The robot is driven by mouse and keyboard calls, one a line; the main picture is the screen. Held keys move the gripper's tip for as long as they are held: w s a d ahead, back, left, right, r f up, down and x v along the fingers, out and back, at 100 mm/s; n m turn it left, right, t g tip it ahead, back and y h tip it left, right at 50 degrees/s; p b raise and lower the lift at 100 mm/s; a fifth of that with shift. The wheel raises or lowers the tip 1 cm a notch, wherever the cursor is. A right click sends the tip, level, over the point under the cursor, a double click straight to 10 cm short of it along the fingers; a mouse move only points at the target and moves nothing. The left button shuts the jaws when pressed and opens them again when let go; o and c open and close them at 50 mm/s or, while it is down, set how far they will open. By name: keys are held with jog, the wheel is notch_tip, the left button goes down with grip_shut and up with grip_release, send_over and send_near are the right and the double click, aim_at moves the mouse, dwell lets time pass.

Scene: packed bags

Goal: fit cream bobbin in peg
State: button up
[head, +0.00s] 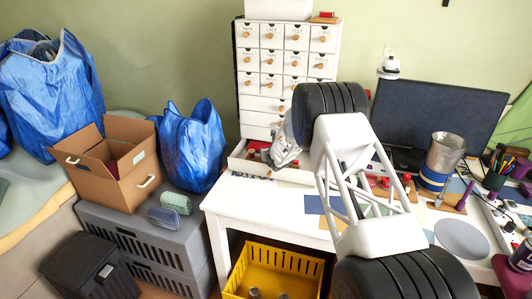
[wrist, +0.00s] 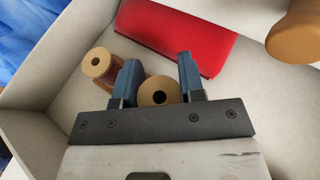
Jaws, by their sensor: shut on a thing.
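My gripper (wrist: 158,80) has its two blue fingers shut on a bobbin (wrist: 158,92) with a tan, holed end facing the wrist camera. The colour of its thread is hidden. In the head view my gripper (head: 281,160) is low over a white open-topped tray (head: 236,163) at the left end of the white table. A second bobbin (wrist: 97,62), with a tan end and reddish thread, lies just left of the fingers. A purple post on a wooden base (head: 447,204) stands at the right of the table; I cannot tell whether it is the peg.
A red flat item (wrist: 180,35) lies in the tray beyond the fingers. A round wooden thing (wrist: 295,30) is close at the upper right. The tray's pale walls (wrist: 50,45) are near. A drawer cabinet (head: 287,75), monitor (head: 425,112) and metal canister (head: 445,152) stand behind and right.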

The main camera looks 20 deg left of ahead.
jog(key=shift+s+d+f+n, duration=0.1)
jog(key=shift+s+f+n, duration=0.15)
jog(key=shift+f, duration=0.25)
jog(key=shift+s+d+f+n, duration=0.15)
jog(key=shift+f+n, duration=0.1)
jog(key=shift+f, duration=0.25)
jog(key=shift+s+a+f, duration=0.15)
jog(key=shift+a+f, duration=0.1)
jog(key=shift+f, duration=0.5)
dwell(0.5)
jog(key=o, duration=1.1)
jog(key=shift+a, duration=0.1)
jog(key=shift+o, duration=0.2)
jog(key=shift+s+r, duration=0.1)
jog(key=shift+s, duration=0.1)
jog(key=shift+s+d+r, duration=0.35)
jog(key=shift+d+r, duration=0.05)
jog(key=shift+d, duration=0.15)
jog(key=shift+s+d+r, duration=0.3)
jog(key=shift+d+r, duration=0.1)
jog(key=shift+d, duration=0.1)
jog(key=shift+s+d+r, duration=0.75)
jog(key=shift+s+r, duration=0.2)
jog(key=shift+s+d+r, duration=0.25)
jog(key=shift+s+r, duration=0.05)
jog(key=shift+r, duration=0.25)
jog(key=shift+s+d+r, duration=0.2)
jog(key=shift+s+r, duration=0.05)
jog(key=shift+r, duration=0.4)
